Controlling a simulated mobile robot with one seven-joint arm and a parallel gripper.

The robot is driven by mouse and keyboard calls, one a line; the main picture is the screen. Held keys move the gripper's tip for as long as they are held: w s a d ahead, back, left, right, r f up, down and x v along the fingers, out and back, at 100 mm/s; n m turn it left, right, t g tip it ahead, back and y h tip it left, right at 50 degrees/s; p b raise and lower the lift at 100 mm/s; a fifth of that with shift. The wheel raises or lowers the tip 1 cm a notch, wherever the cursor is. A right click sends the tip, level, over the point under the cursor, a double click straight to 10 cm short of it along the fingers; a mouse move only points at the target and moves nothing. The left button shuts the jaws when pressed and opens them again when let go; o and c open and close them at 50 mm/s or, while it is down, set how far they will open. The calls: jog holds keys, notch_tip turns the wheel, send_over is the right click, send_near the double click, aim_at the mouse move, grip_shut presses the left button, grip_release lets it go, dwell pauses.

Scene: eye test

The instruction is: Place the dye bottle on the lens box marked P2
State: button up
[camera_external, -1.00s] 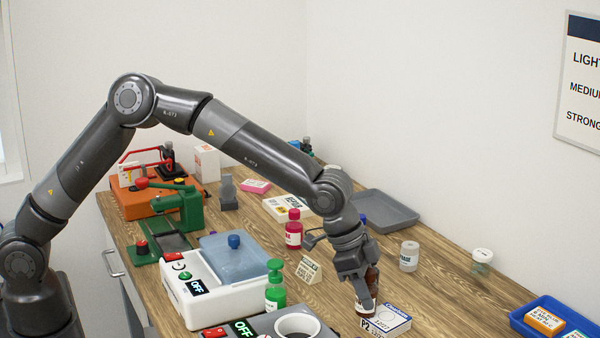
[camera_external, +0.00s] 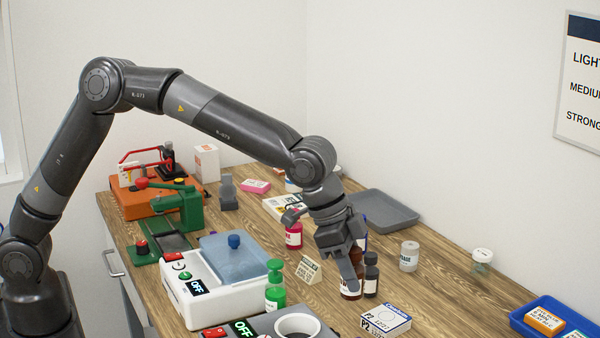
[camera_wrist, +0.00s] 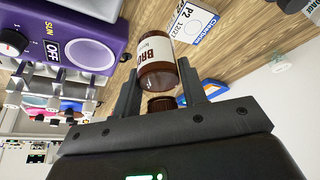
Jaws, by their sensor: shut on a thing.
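My gripper (camera_external: 352,280) is shut on a brown bottle (camera_external: 350,293) with a white label. In the wrist view the bottle (camera_wrist: 158,72) sits between the two fingers, and its label begins "BRO". The lens box marked P2 (camera_external: 388,319), white and blue, lies flat on the table, in front and to the right of the held bottle. It also shows in the wrist view (camera_wrist: 196,24), beyond the bottle and apart from it. Its visible top is bare. I cannot tell how high the bottle hangs above the table.
A dark bottle (camera_external: 371,276) stands just right of my gripper. A red bottle (camera_external: 293,236) and a small sign (camera_external: 308,270) stand to the left. A green pump bottle (camera_external: 275,288) and a white machine (camera_external: 200,295) are further left. A white jar (camera_external: 409,256) stands right.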

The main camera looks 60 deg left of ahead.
jog(key=s+d+r, duration=0.3)
jog(key=s, duration=0.1)
send_over(374, 320)
jog(key=shift+f, duration=5.35)
jog(key=shift+d, duration=0.1)
jog(key=o, duration=1.1)
jog(key=shift+f, duration=0.15)
